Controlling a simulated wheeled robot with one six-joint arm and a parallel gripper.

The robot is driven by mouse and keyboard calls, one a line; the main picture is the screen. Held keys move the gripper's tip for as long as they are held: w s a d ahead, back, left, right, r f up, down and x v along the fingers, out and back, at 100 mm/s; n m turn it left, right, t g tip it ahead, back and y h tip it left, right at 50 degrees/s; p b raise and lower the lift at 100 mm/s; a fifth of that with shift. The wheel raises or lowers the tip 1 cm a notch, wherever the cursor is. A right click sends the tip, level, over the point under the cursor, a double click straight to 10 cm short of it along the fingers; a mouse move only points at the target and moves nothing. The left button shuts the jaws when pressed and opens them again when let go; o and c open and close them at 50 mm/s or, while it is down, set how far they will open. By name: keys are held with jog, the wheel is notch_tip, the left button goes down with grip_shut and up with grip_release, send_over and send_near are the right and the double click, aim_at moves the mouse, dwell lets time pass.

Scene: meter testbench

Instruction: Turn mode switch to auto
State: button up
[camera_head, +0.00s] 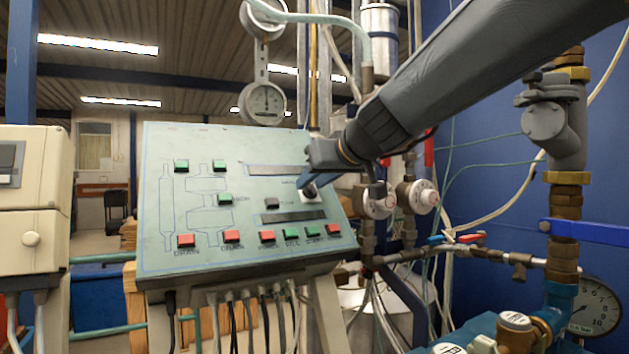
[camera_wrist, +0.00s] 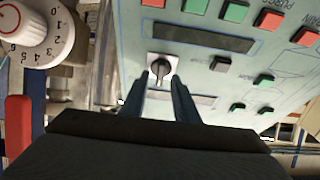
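The mode switch (camera_wrist: 160,68) is a dark rotary knob on a pale square plate, on the sloped green control panel (camera_head: 200,262). In the wrist view its grip bar runs roughly up and down the picture. In the head view the switch (camera_head: 311,197) is partly hidden by my gripper (camera_head: 306,186), which points down at it. In the wrist view my gripper (camera_wrist: 158,86) is open, with one finger to each side of the knob's lower end. Contact with the knob cannot be made out. The switch's position labels are not readable.
Red and green buttons, such as a red one (camera_head: 267,236) and a green one (camera_head: 290,233), line the panel. A dark button (camera_head: 272,203) and a dark display strip (camera_head: 293,216) are close to the switch. Pipes and a white dial (camera_head: 423,196) stand to the right.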

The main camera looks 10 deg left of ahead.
jog(key=c, duration=0.6)
jog(key=shift+c, duration=0.2)
jog(key=shift+r+m+p, duration=0.1)
jog(key=shift+m+p, duration=0.3)
jog(key=shift+p, duration=0.2)
jog(key=m+p, duration=0.1)
jog(key=p, duration=0.1)
jog(key=m+h+p, duration=0.1)
jog(key=m+p, duration=0.1)
jog(key=p, duration=0.1)
jog(key=shift+r+m+t+h, duration=0.1)
jog(key=shift+m+t+h, duration=0.2)
jog(key=m+h+p, duration=0.1)
jog(key=m+p, duration=0.3)
jog(key=p, duration=0.4)
jog(key=shift+d+m+p, duration=0.15)
jog(key=shift+m+p, duration=0.15)
jog(key=shift+c, duration=0.2)
jog(key=shift+h+p, duration=0.3)
jog(key=shift+p, duration=0.1)
jog(key=shift+f+m+p, duration=0.3)
jog(key=shift+m+p, duration=0.4)
jog(key=shift+p, duration=0.15)
